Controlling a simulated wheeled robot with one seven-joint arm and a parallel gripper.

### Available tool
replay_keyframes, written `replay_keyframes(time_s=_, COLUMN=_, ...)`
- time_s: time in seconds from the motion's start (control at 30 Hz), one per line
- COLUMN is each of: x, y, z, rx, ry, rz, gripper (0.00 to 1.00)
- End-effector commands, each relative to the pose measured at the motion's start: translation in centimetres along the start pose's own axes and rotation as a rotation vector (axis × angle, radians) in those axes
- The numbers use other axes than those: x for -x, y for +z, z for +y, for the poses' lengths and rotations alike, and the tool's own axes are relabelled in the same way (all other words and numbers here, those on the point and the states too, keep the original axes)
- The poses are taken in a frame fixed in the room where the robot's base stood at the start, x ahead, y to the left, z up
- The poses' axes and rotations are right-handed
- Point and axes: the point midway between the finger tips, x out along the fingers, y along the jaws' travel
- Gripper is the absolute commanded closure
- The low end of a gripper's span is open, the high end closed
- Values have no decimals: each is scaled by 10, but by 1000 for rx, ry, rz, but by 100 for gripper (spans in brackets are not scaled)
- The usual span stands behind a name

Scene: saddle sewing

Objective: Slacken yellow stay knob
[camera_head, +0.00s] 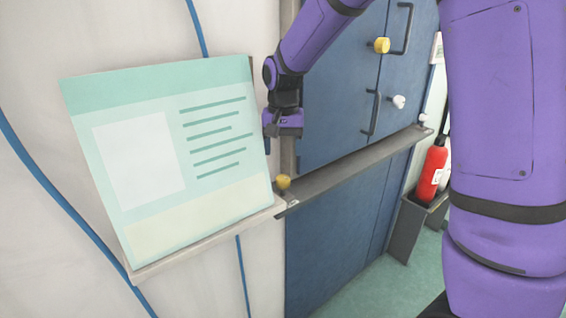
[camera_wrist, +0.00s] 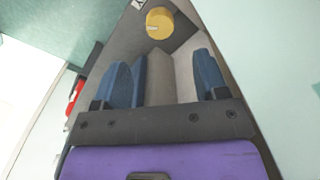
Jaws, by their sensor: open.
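A yellow knob (camera_head: 284,181) sits at the left end of a grey bar (camera_head: 350,165) that runs across blue cabinet doors. In the wrist view a yellow knob (camera_wrist: 159,22) with a small pale mark on its edge shows beyond my fingertips, on a grey surface. My gripper (camera_head: 272,143) is above and slightly left of the bar's knob in the head view, apart from it. In the wrist view my gripper (camera_wrist: 168,75) is open, its two blue fingers spread with nothing between them. A second yellow knob (camera_head: 381,45) is higher on the cabinet door.
A large pale green panel (camera_head: 165,150) stands on a ledge left of my gripper, close to it. A red extinguisher (camera_head: 430,175) stands in a grey holder at right.

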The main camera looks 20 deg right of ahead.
Motion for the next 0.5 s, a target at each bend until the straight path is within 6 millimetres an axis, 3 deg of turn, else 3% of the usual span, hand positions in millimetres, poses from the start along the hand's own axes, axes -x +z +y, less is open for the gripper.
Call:
replay_keyframes(time_s=0.2, x=14, y=0, z=0, rx=0, ry=1, rz=-1, gripper=33)
replay_keyframes(time_s=0.5, x=15, y=0, z=0, rx=0, ry=1, rz=-1, gripper=33)
